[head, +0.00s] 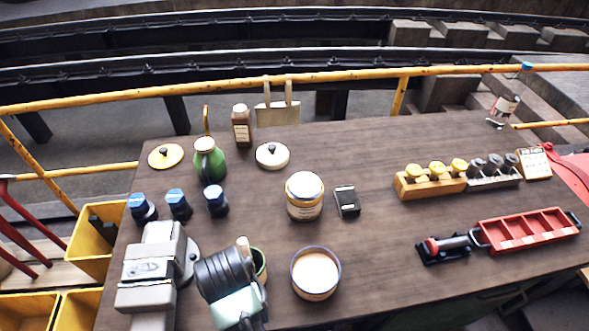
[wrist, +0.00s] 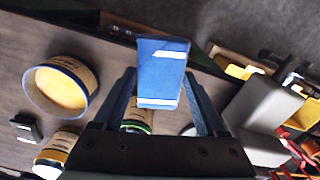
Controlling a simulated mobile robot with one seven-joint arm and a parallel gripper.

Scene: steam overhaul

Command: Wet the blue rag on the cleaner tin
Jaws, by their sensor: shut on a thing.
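In the wrist view my gripper (wrist: 160,78) is shut on the blue rag (wrist: 160,60), a flat blue block with white bands, held between both fingers. An open, blue-rimmed tin with pale yellow contents (wrist: 60,86) stands to the left, apart from the rag; the head view shows it near the bench's front edge (head: 316,273). A second labelled tin with a pale top (head: 304,195) stands behind it. A green-rimmed tin (head: 260,264) is partly hidden by my arm. The labels are too small to read, so I cannot tell which is the cleaner tin. The rag is hidden in the head view.
A grey vise (head: 150,270) stands left of my arm. Several blue-topped pieces (head: 178,204), a green oil can (head: 209,160) and a brown bottle (head: 242,125) stand behind. A black box (head: 346,201) and red tray (head: 530,232) are to the right.

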